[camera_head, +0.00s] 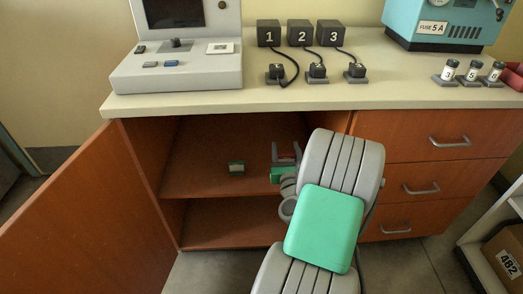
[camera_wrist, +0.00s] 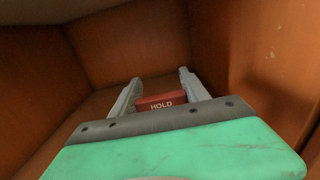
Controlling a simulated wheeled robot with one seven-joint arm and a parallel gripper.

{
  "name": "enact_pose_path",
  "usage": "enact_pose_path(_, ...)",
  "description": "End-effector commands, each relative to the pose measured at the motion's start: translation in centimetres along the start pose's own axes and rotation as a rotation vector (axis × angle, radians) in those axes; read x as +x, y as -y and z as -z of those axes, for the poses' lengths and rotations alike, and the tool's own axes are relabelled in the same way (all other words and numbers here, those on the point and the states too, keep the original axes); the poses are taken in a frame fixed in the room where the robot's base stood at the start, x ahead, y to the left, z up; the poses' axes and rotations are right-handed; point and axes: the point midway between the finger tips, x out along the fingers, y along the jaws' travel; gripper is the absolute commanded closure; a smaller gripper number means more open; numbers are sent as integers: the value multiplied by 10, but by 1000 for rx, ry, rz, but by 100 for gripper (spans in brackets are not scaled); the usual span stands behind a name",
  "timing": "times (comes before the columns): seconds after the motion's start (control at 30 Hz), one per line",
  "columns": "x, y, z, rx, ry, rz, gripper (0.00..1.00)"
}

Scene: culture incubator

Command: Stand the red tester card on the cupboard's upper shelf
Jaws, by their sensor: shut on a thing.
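My gripper (camera_head: 286,152) is inside the open cupboard (camera_head: 140,165), low over the right part of its upper shelf (camera_head: 205,182). It is shut on the red tester card (camera_head: 287,157), of which only a small part shows in the head view. In the wrist view the red card (camera_wrist: 162,101), marked HOLD, sits between the two grey fingers (camera_wrist: 160,82). The shelf and brown walls surround it there. The card's lower edge is hidden behind my gripper's body, so I cannot tell whether it touches the shelf.
The cupboard door (camera_head: 75,220) hangs open at left. Drawers (camera_head: 440,143) close off the right. The counter edge (camera_head: 300,106) overhangs above. The shelf's left part looks clear.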

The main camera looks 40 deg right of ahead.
Motion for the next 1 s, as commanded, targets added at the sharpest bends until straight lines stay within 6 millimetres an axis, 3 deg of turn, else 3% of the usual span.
enact_pose_path(0.17,45,-17,21,0,-2,-12,85)
enact_pose_path(0.2,53,-19,35,1,-4,-11,85)
enact_pose_path(0.4,83,-23,70,0,-1,-6,85)
enact_pose_path(0.57,94,-25,84,1,-1,-4,85)
enact_pose_path(0.7,93,-24,114,1,0,-2,85)
enact_pose_path(1.0,93,-23,112,1,-1,-1,85)
